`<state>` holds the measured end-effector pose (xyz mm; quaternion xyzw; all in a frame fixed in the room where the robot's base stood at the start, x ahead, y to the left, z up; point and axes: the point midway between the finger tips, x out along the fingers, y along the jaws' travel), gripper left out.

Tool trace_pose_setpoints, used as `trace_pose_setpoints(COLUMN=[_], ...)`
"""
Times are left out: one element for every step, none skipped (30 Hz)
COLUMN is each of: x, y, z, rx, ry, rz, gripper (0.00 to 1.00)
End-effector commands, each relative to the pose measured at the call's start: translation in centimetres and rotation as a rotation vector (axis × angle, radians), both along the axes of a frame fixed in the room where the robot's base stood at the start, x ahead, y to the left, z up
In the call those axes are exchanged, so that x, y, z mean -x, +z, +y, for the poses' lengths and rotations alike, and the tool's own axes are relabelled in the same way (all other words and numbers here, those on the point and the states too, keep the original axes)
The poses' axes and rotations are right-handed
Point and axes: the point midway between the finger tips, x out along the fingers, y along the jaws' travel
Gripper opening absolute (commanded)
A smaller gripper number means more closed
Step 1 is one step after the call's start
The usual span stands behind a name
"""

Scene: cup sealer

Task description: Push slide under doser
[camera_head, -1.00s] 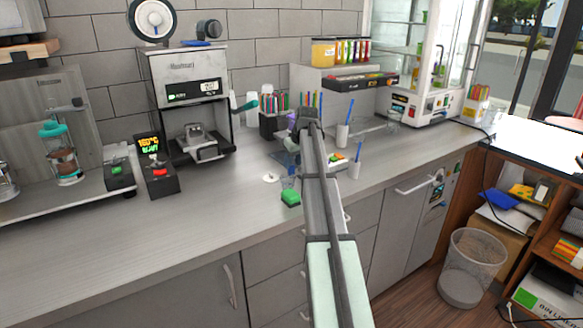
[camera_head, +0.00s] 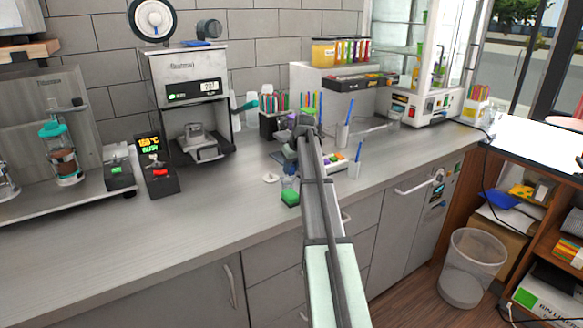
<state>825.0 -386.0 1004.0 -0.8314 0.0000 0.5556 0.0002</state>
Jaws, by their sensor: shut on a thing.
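My gripper (camera_head: 291,150) is over the counter, right of the middle of the picture. My own arm hides much of it, and its fingertips are too small to make out clearly. It is low among a small dark device (camera_head: 278,157) and a clear cup (camera_head: 290,183), and is shut on what seems to be the slide, which is mostly hidden. The cup stands just behind a green block (camera_head: 290,197) near the counter's front edge. I cannot make out the doser with certainty.
A small white disc (camera_head: 271,178) lies left of the cup. A black rack of straws (camera_head: 268,124) and a steel machine (camera_head: 192,95) stand behind. The counter's front left is clear.

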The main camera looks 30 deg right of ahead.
Motion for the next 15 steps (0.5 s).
trace_pose_setpoints(x=[0.00,0.00,0.00,0.00,0.00,0.00,0.00,0.00,0.00,0.01,0.01,-0.03,-0.09,-0.22,-0.49], y=[0.02,0.02,0.02,0.03,0.03,0.03,0.03,0.03,0.03,0.04,0.04,0.04,0.05,0.05,0.06], z=[-0.05,-0.05,-0.05,-0.06,-0.06,-0.06,-0.06,-0.06,-0.07,-0.07,-0.07,-0.08,-0.09,-0.10,-0.12], rx=[0.001,0.001,0.001,0.001,0.001,0.001,0.001,0.001,0.001,0.001,0.001,0.001,0.001,0.001,0.001], ry=[0.000,0.000,0.000,0.000,0.000,0.000,0.000,0.000,0.000,0.000,0.000,0.000,0.000,0.000,0.000], rz=[0.000,0.000,0.000,0.000,0.000,0.000,0.000,0.000,0.000,0.000,0.000,0.000,0.000,0.000,0.000], gripper=[0.05,0.02,0.00,0.00,0.00,0.00,0.00,0.00,0.00,0.00,0.00,0.00,0.00,0.00,0.00])
